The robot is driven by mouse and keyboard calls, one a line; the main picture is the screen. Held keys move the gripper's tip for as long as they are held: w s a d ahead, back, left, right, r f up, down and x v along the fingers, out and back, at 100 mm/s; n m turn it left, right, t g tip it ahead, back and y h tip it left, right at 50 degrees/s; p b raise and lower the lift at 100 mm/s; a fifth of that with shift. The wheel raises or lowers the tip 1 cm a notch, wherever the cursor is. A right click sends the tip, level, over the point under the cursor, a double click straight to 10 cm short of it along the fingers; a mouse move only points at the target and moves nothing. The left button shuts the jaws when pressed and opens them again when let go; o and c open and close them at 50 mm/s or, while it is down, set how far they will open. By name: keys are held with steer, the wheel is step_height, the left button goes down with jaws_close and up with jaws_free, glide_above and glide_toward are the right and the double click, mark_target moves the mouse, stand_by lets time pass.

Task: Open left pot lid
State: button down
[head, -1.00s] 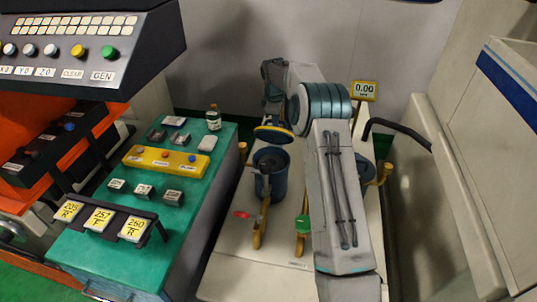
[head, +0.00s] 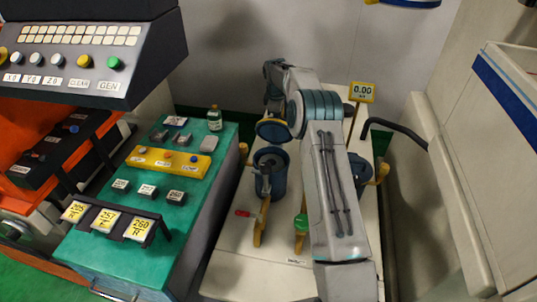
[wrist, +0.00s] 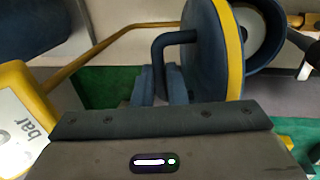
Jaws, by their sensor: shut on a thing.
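The left pot (head: 271,180) is a dark blue cylinder on the pale bench, and its mouth shows open in the head view. Its lid (head: 273,132), blue with a yellow rim, is tilted up above the back of the pot. In the wrist view the lid (wrist: 213,55) stands steeply on edge, with the round pale opening (wrist: 262,30) behind it. My gripper (wrist: 160,85) is shut on the lid's dark bar handle (wrist: 170,38). In the head view my arm hides most of the gripper.
A second blue pot (head: 361,170) stands to the right, partly behind my arm. A yellow 0.00 display (head: 361,92) stands at the back. A yellow pipe (wrist: 100,45) runs beside the handle in the wrist view. A green bench (head: 190,215) with buttons lies to the left.

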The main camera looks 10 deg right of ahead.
steer(key=shift+w+d+r, duration=0.1)
steer(key=shift+w, duration=0.05)
steer(key=p, duration=0.1)
steer(key=w, duration=0.1)
steer(key=w+p, duration=0.1)
steer(key=shift+w+d+f+p, duration=0.1)
steer(key=shift+d+f+p, duration=0.2)
steer(key=shift+d+f, duration=0.1)
steer(key=shift+w+d+f, duration=0.15)
steer(key=shift+w+d, duration=0.2)
steer(key=shift+w, duration=0.4)
steer(key=c, duration=2.2)
jaws_free()
steer(key=shift+f, duration=0.1)
steer(key=c, duration=2.2)
jaws_free()
steer(key=shift+d, duration=0.15)
